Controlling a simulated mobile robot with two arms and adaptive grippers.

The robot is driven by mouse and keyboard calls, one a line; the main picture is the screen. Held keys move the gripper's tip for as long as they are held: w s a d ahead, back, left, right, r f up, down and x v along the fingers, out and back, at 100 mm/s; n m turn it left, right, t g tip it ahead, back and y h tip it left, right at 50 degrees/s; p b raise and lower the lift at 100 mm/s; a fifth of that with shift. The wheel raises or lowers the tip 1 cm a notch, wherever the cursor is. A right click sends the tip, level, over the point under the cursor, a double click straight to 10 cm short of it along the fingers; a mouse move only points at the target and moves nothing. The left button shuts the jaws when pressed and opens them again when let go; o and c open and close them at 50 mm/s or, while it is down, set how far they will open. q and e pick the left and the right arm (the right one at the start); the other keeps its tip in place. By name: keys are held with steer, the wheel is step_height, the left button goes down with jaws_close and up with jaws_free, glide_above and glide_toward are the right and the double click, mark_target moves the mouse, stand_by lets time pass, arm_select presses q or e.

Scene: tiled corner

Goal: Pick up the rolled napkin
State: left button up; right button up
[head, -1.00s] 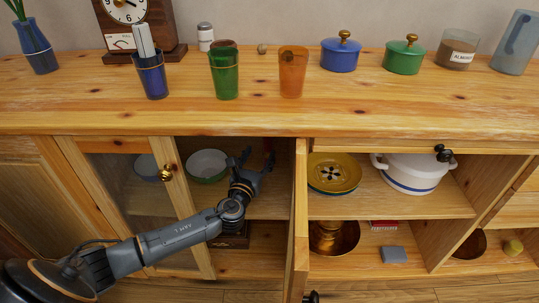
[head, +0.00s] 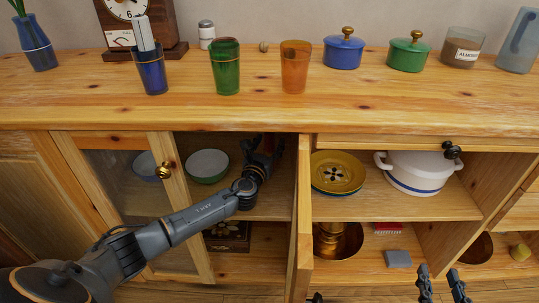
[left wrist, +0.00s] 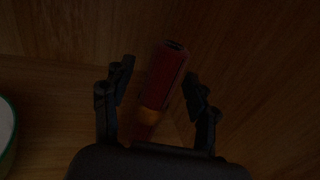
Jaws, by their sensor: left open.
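The rolled napkin (left wrist: 164,78) is dark red with an orange band. In the left wrist view it lies between the two spread fingers of my left gripper (left wrist: 158,88), with space on both sides. In the head view my left gripper (head: 266,150) reaches into the open middle cabinet compartment, on the upper shelf near its right wall. It largely hides the napkin there. My right gripper (head: 441,274) shows at the bottom right edge, in front of the lower shelf, fingers apart and empty.
A green-rimmed bowl (head: 207,167) stands left of my left gripper on the same shelf. A glass door (head: 120,190) and an open wooden door (head: 299,220) flank the opening. The countertop (head: 240,115) is above. A patterned box (head: 228,236) is below.

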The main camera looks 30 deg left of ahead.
arm_select(q)
steer(key=shift+w, duration=0.2)
steer(key=shift+c, duration=0.4)
steer(key=c, duration=1.1)
steer(key=shift+r, duration=0.1)
